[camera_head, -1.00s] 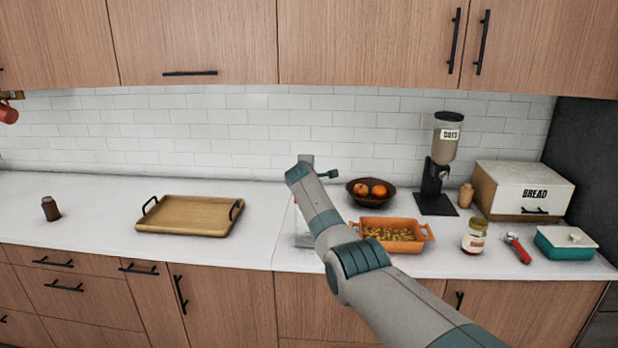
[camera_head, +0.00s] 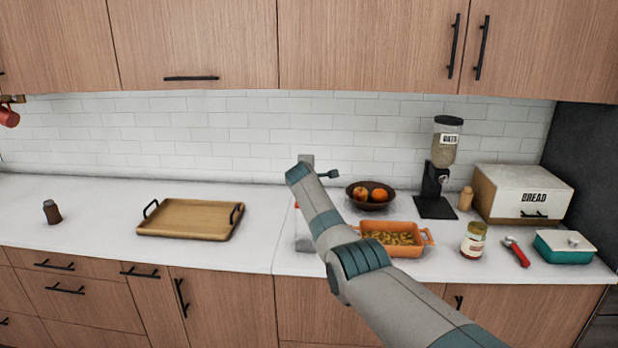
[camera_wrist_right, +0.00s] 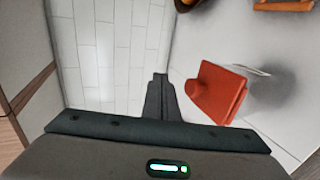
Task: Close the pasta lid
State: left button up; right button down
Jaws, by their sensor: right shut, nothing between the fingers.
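A red, square-looking lid (camera_wrist_right: 217,92) shows in the right wrist view, to the right of my fingers and apart from them. A thin pale edge shows beside it; what it sits on is unclear. In the head view my arm hides most of this spot, and only a sliver of red shows at the arm's left side. My right gripper (camera_wrist_right: 160,78) is shut and empty, pointing along the wall tiles. My left gripper is out of view.
An orange dish of pasta (camera_head: 408,249) stands right of my arm, with a fruit bowl (camera_head: 371,204) behind it. An oats dispenser (camera_head: 436,190), bread box (camera_head: 530,193), jar (camera_head: 473,241) and teal dish (camera_head: 563,250) stand farther right.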

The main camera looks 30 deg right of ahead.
jog(key=shift+r, duration=0.1)
notch_tip(320, 180, up, 4)
jog(key=p, duration=0.3)
notch_tip(320, 180, up, 10)
jog(key=b, duration=0.4)
jog(key=shift+f, duration=0.2)
dwell(0.5)
